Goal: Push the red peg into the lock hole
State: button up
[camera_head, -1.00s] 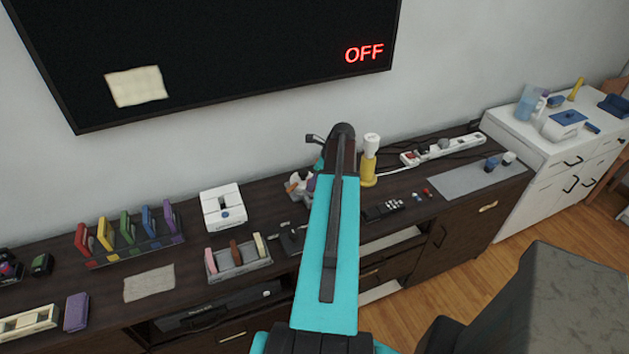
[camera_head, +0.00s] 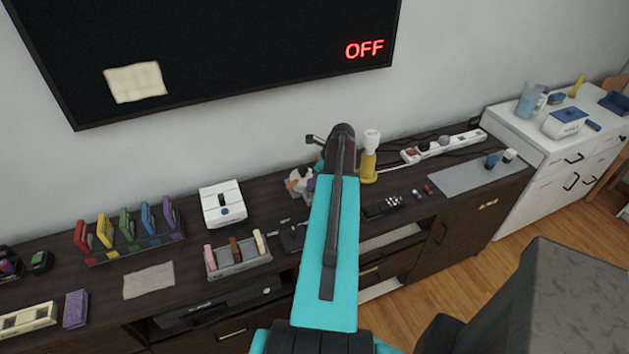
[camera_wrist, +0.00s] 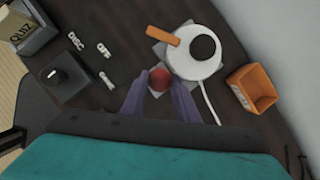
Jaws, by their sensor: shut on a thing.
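The red peg (camera_wrist: 160,78) shows as a round red end between my fingers in the wrist view. My gripper (camera_wrist: 160,84) is shut on it, with one purple-grey finger on each side. A grey plate edge shows around and below the peg. Just beyond it, up and right, is a white round body (camera_wrist: 182,64) with a dark round opening (camera_wrist: 202,47) and an orange tab (camera_wrist: 177,36). I cannot tell whether this opening is the lock hole, or how deep the peg sits.
An orange open box (camera_wrist: 251,88) stands right in the wrist view. A black-knobbed box (camera_wrist: 68,75) and small white letters lie left. In the head view, a yellow bottle (camera_head: 368,167) and a remote (camera_head: 384,207) are right of my arm; a small rack (camera_head: 238,263) is left.

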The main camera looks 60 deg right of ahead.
jog(key=shift+f+b, duration=0.4)
jog(key=shift+f, duration=0.55)
jog(key=o, duration=1.2)
jog(key=shift+s+r, duration=0.1)
jog(key=shift+r, duration=0.05)
jog(key=shift+b+v, duration=1.7)
jog(key=shift+v, duration=5.1)
